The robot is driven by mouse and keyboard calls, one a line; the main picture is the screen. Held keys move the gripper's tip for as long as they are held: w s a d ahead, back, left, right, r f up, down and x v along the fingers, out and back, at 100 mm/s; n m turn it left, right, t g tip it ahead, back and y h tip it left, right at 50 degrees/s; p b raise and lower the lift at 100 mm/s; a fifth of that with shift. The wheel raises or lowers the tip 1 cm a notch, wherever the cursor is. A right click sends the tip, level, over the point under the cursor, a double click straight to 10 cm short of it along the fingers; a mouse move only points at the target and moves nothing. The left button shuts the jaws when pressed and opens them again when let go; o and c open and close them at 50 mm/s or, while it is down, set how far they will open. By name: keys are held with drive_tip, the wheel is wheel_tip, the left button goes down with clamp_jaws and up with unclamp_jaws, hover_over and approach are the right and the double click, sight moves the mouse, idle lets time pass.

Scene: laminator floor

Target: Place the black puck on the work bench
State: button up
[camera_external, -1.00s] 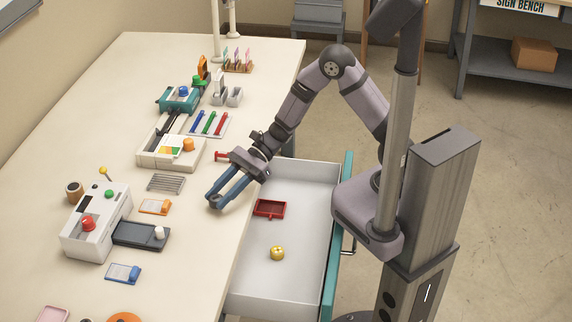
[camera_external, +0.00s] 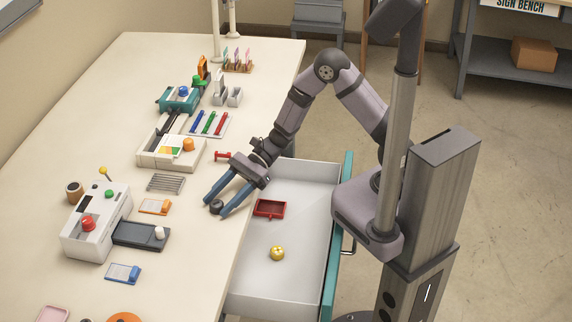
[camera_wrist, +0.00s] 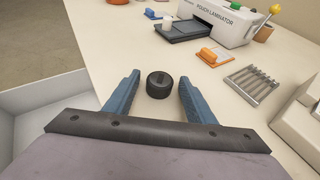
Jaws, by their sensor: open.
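The black puck (camera_wrist: 159,85) sits on the cream top of the work bench (camera_external: 190,262), near the edge above the open drawer. In the external view the puck (camera_external: 216,206) shows as a small dark round thing between the fingertips. My gripper (camera_wrist: 158,80) is open, its two blue fingers standing apart on either side of the puck. In the wrist view there are gaps between the puck and both fingers. My gripper (camera_external: 220,210) also shows low over the bench in the external view.
An open drawer (camera_external: 287,190) holds a red tray (camera_external: 270,208) and a yellow round thing (camera_external: 277,253). A wire rack (camera_external: 166,183), an orange-and-white piece (camera_external: 155,206), a dark tray (camera_external: 140,236) and a white laminator (camera_external: 97,220) stand left of my gripper. Bare bench lies in front.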

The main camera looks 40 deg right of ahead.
drive_tip(key=shift+r, duration=0.1)
drive_tip(key=shift+d+r, duration=0.1)
drive_tip(key=v, duration=1.1)
drive_tip(key=shift+w+d+r+b, duration=0.1)
drive_tip(key=shift+w+d+b, duration=0.05)
drive_tip(key=shift+d+b, duration=0.25)
drive_tip(key=shift+s+d, duration=0.25)
drive_tip(key=shift+d, duration=0.05)
drive_tip(key=s+d+n+h+p, duration=0.1)
drive_tip(key=d+n+h+p, duration=0.2)
drive_tip(key=d, duration=0.6)
drive_tip(key=s+d+r+n+t+h+p, duration=0.1)
drive_tip(key=d+n+h, duration=0.4)
drive_tip(key=d, duration=0.5)
drive_tip(key=s+d+r+n+t+h+p, duration=0.1)
drive_tip(key=s+d+n+h+p, duration=0.1)
drive_tip(key=d+n+h+p, duration=0.3)
drive_tip(key=d+n, duration=0.3)
drive_tip(key=d, duration=0.2)
drive_tip(key=shift+s+d, duration=0.2)
drive_tip(key=shift+s, duration=0.15)
